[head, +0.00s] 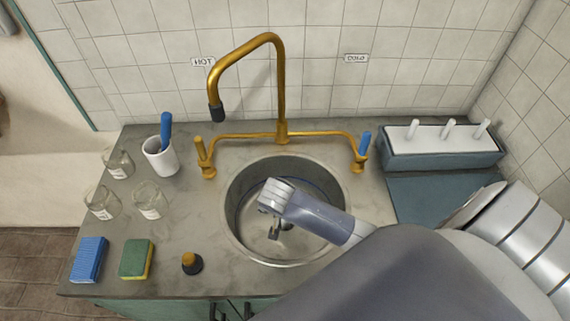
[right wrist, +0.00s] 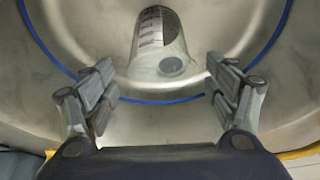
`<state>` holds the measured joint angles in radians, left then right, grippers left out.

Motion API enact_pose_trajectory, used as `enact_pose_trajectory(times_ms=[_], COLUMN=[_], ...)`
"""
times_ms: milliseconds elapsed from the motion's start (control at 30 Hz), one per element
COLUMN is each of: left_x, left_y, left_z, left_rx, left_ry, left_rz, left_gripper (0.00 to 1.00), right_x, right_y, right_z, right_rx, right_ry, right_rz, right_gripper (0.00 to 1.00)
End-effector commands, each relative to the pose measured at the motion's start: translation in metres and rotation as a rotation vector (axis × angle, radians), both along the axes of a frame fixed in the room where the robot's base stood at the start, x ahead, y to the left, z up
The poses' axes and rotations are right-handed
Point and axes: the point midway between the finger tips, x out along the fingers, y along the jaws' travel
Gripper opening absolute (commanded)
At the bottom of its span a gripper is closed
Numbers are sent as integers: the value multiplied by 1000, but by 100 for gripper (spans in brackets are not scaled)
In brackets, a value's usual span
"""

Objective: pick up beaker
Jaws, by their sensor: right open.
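In the right wrist view a clear beaker (right wrist: 150,30) with printed measuring marks shows inside the steel sink (head: 240,190), at the top middle of the picture. A grey disc lies at its lower end; I cannot tell if it is part of the beaker or the drain. My right gripper (right wrist: 162,66) is open and empty, its two fingers spread on either side below the marked part of the beaker. In the head view my right arm reaches into the sink area, with the gripper (head: 272,222) over the basin, and the beaker is not clearly seen there. My left gripper is not in view.
A brass tap (head: 281,90) rises behind the sink. Glass jars (head: 150,201) and a white cup with a blue-handled tool (head: 160,158) stand left. A blue sponge (head: 89,260), green sponge (head: 136,260) and dark stopper (head: 192,264) lie in front. A rack (head: 440,155) is right.

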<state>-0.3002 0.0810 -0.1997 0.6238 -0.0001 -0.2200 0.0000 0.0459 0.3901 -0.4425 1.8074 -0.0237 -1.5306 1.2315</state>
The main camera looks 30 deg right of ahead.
Motion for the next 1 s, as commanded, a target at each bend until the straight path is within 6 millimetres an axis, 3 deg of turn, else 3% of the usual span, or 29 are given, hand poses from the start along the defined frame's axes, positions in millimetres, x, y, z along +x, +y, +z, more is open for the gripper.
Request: enact_pose_trajectory(times_ms=[333,633,967,1000], left_x=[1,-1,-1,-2], left_y=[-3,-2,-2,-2], left_z=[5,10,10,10], left_rx=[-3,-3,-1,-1], left_ry=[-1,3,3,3], left_rz=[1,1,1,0], left_gripper=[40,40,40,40], right_x=[8,19,20,20], right_y=[-9,-18,-19,-19], right_z=[-23,-56,-61,-61], right_rx=[-3,-2,0,0], right_ry=[1,0,0,0], right_rz=[0,1,1,1], right_gripper=[79,79,79,73])
